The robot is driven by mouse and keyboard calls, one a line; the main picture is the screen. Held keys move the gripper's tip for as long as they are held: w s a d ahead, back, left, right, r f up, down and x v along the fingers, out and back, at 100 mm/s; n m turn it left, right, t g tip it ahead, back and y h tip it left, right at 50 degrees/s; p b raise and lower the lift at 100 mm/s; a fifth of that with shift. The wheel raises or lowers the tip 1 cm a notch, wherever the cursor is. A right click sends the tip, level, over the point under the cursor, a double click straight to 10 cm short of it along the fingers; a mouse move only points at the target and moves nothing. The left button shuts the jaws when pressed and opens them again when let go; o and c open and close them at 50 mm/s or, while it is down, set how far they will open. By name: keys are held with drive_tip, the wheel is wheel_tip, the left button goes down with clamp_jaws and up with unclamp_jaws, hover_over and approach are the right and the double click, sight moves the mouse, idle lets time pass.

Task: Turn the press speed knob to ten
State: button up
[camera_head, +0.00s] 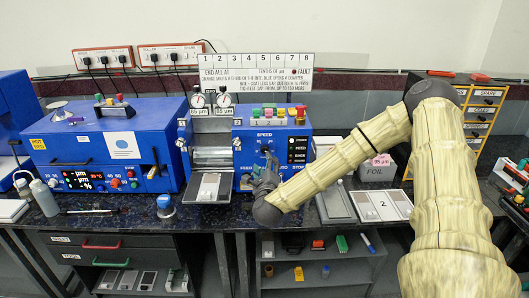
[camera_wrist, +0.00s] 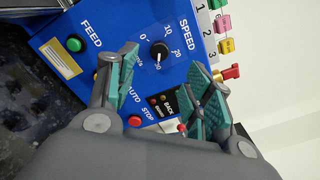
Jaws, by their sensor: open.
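The black press speed knob (camera_wrist: 159,53) sits on the blue press panel under the SPEED label, seen in the wrist view. Its white pointer points down in that view, away from the 10 mark, toward a number too small to read surely. My gripper (camera_wrist: 166,66) is open, its teal-padded fingers on either side of the knob's place in the picture. I see no contact, and nothing is between the fingers. In the head view my gripper (camera_head: 264,182) is in front of the blue press (camera_head: 243,133), near its speed panel.
A green FEED button (camera_wrist: 74,45) and a red STOP button (camera_wrist: 135,122) lie near the knob. Coloured tags (camera_wrist: 222,24) and a red-and-brass fitting (camera_wrist: 230,73) are beside the right finger. A blue instrument box (camera_head: 100,150) stands left of the press.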

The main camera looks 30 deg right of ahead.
sight(265, 151)
drive_tip(key=p+x, duration=0.3)
drive_tip(key=x, duration=0.6)
drive_tip(key=shift+a, duration=0.1)
drive_tip(key=c, duration=1)
